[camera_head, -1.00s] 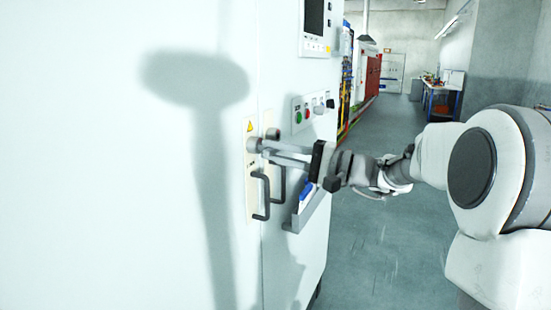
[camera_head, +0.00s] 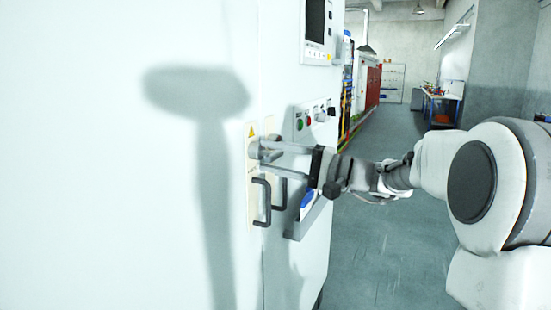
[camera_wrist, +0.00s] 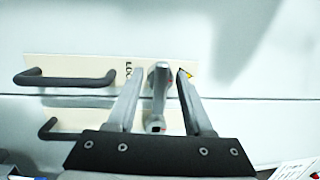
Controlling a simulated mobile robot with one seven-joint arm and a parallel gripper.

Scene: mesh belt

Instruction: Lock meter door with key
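The meter door (camera_head: 200,270) is a pale cabinet panel with a beige lock plate (camera_head: 251,190), a yellow warning triangle and a dark handle (camera_head: 262,202). The grey round lock (camera_head: 254,149) sits near the top of the plate. In the wrist view, a grey upright lock piece (camera_wrist: 159,80) stands between the open fingers (camera_wrist: 160,78), with a gap visible on each side. I cannot make out a separate key.
A second dark handle (camera_head: 280,194) and plate are on the adjoining panel, across a seam. A control box (camera_head: 314,112) with coloured buttons is above right, and a grey holder with a blue item (camera_head: 306,198) is below my gripper. The floor at right is clear.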

